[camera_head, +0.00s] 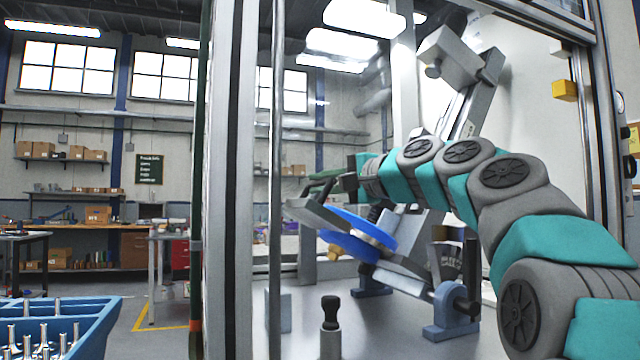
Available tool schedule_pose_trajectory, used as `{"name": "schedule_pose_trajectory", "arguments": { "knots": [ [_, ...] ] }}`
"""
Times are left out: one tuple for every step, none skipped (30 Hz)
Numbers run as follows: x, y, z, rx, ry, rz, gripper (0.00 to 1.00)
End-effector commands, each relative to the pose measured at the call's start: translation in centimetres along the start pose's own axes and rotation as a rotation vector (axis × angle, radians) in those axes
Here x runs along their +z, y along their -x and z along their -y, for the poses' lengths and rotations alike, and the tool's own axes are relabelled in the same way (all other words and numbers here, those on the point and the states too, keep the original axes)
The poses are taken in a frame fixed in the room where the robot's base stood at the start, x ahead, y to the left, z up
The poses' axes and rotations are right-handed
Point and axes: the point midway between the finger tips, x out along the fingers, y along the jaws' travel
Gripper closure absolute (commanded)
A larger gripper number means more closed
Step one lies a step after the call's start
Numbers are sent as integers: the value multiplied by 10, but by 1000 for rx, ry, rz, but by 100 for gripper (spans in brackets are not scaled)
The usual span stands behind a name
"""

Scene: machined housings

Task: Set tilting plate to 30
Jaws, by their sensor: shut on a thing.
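The tilting plate (408,268) is a grey slab inside the machine enclosure, sloping down from upper left to lower right. A blue round part with a pale hub (352,232) sits on it. My arm reaches in from the right, and my gripper (318,190) is at the plate's raised upper-left end. It is shut on the plate there; the exact contact is small and partly hidden. A blue-grey pivot bracket (450,312) stands at the plate's lower right. No angle scale can be read.
The enclosure's metal door post (232,180) and a thin upright rail (277,180) stand left of the plate. A black-knobbed post (330,315) rises from the floor in front. A grey machine head (450,58) hangs above. A blue bin (85,325) of metal pins is outside, lower left.

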Motion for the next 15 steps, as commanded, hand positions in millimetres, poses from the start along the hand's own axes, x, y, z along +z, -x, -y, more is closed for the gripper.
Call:
{"name": "schedule_pose_trajectory", "arguments": {
  "knots": [
    [-3, 3, 5, -11, 0, -9, 100],
    [-3, 3, 5, -12, 0, -10, 100],
    [-3, 3, 6, -12, 0, -10, 78],
    [-3, 3, 6, -12, 0, -10, 75],
    [-3, 3, 6, -12, 0, -9, 71],
    [-3, 2, 5, -11, 1, -9, 67],
    [-3, 2, 5, -10, 1, -8, 63],
    [-3, 2, 5, -10, 1, -8, 60],
    [-2, 2, 5, -9, 1, -8, 56],
    [-2, 2, 4, -9, 1, -7, 53],
    [-2, 2, 4, -8, 1, -7, 53],
    [-2, 2, 4, -8, 1, -7, 53],
    [-2, 2, 4, -8, 1, -6, 53],
    [-2, 2, 4, -8, 1, -6, 53],
    [-2, 2, 4, -7, 1, -6, 53]
  ]
}}
